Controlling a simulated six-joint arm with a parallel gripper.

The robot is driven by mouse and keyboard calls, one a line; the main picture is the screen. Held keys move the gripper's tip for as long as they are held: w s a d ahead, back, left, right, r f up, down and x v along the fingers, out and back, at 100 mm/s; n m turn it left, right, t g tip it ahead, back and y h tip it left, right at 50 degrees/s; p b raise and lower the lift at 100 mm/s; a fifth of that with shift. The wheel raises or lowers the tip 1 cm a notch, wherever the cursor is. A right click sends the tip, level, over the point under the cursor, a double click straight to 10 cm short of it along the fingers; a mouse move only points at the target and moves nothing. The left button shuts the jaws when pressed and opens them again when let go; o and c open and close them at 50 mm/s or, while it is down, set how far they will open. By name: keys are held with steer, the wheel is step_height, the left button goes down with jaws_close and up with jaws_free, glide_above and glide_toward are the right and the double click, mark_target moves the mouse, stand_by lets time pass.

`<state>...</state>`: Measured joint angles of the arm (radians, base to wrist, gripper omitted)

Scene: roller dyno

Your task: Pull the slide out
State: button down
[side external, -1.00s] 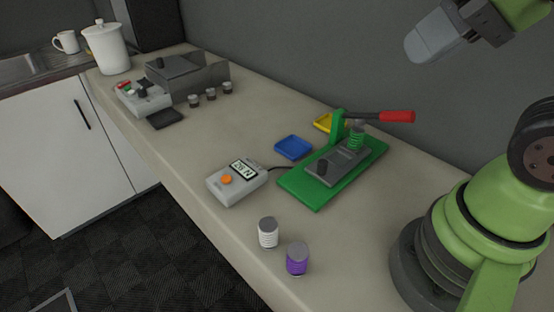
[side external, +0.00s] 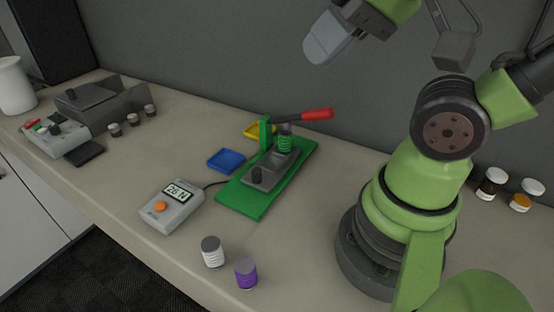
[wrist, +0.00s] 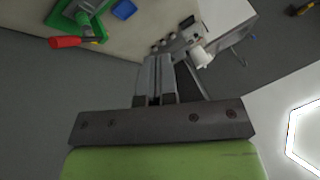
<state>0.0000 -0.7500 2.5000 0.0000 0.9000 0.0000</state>
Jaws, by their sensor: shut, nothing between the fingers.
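The slide (side external: 262,176) is a grey plate with a black knob, lying on a green base (side external: 246,203) in the side view. A green post carries a lever with a red handle (side external: 317,114) over its far end, above a green spring (side external: 285,140). My gripper (side external: 316,50) is shut and empty, high above the bench and up from the lever, well apart from the slide. In the wrist view my gripper's fingers (wrist: 156,62) are together. The red handle (wrist: 64,42) and part of the green base (wrist: 60,17) show at upper left there; the slide is hard to make out.
A grey meter (side external: 172,207) reading 26 N stands left of the base. Blue (side external: 226,160) and yellow (side external: 256,131) trays lie behind it. White (side external: 212,252) and purple (side external: 245,272) jars stand at the front. A grey machine (side external: 85,105) is at far left.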

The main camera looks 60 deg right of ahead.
stand_by(0.4)
steer(key=c, duration=1.4)
jaws_free()
steer(key=shift+w, duration=0.15)
steer(key=o, duration=0.4)
steer(key=w+f+g, duration=0.1)
steer(key=w, duration=0.1)
steer(key=w+d+f+n+g, duration=0.1)
steer(key=w+f, duration=0.1)
steer(key=w, duration=0.1)
steer(key=w+d+f+g+h, duration=0.1)
steer(key=w+f, duration=0.1)
steer(key=w, duration=0.1)
steer(key=shift+w+d+f+n, duration=0.1)
steer(key=shift+f+n, duration=0.1)
steer(key=shift+n, duration=0.1)
steer(key=n+g+h, duration=0.1)
steer(key=n+g, duration=0.1)
steer(key=g, duration=0.2)
glide_above(256, 170)
step_height(256, 170, down, 12)
steer(key=shift+f, duration=0.25)
step_height(256, 170, down, 10)
steer(key=shift+f, duration=0.2)
jaws_close()
